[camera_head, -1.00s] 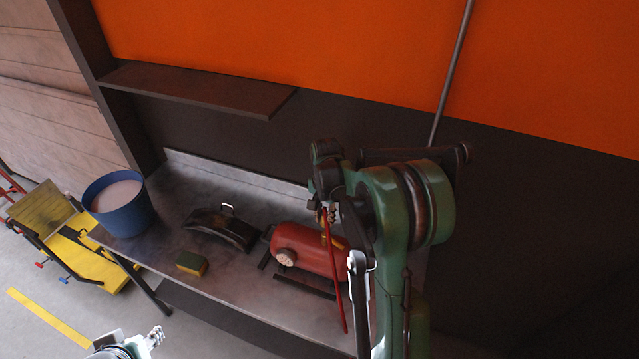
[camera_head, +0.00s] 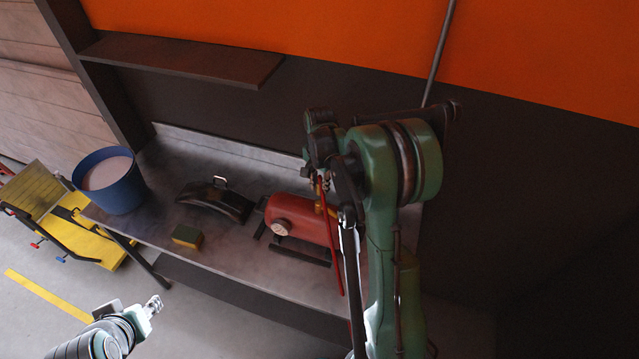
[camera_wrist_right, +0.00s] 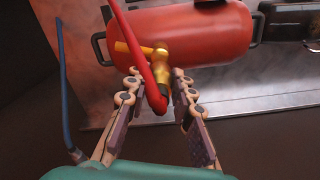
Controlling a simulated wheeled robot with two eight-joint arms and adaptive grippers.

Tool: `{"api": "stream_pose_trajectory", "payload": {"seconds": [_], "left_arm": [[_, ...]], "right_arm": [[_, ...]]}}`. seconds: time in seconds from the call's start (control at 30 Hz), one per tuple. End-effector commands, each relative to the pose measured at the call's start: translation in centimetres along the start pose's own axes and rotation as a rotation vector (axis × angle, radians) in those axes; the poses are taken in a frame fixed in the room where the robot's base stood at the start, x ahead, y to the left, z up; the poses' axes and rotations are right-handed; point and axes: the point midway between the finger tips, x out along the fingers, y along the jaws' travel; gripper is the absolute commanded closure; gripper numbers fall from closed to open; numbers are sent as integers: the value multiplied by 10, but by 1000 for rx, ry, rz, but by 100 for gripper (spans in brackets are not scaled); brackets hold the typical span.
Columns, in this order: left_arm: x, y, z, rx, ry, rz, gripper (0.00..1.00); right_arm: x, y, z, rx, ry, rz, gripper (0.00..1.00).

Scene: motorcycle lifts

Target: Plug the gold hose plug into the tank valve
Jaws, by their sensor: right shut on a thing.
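The red tank (camera_head: 298,216) lies on the bench and fills the top of the right wrist view (camera_wrist_right: 200,35). Its brass valve with a T-shaped handle (camera_wrist_right: 136,48) faces my right gripper. My right gripper (camera_wrist_right: 158,92) is at the valve, its fingers on either side of the red hose's end; it also shows in the head view (camera_head: 322,184). It is shut on the gold hose plug, largely hidden by the red hose (camera_wrist_right: 138,45). I cannot tell whether plug and valve touch. My left gripper (camera_head: 153,306) is away at the lower left, too small to read.
A blue bucket (camera_head: 122,193), a sponge (camera_head: 187,237) and a dark curved part (camera_head: 212,201) stand on the metal bench (camera_head: 165,165), left of the tank. A shelf (camera_head: 185,60) hangs above. A blue hose (camera_wrist_right: 64,95) shows at the wrist view's left.

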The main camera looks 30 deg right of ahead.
Motion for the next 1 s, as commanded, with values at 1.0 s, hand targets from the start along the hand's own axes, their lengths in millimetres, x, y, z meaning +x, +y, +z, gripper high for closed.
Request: {"api": "stream_pose_trajectory", "payload": {"seconds": [1.0], "left_arm": [[17, 0, 12, 0, 0, 0, 60]], "right_arm": [[36, 0, 0, 0, 0, 0, 100]]}}
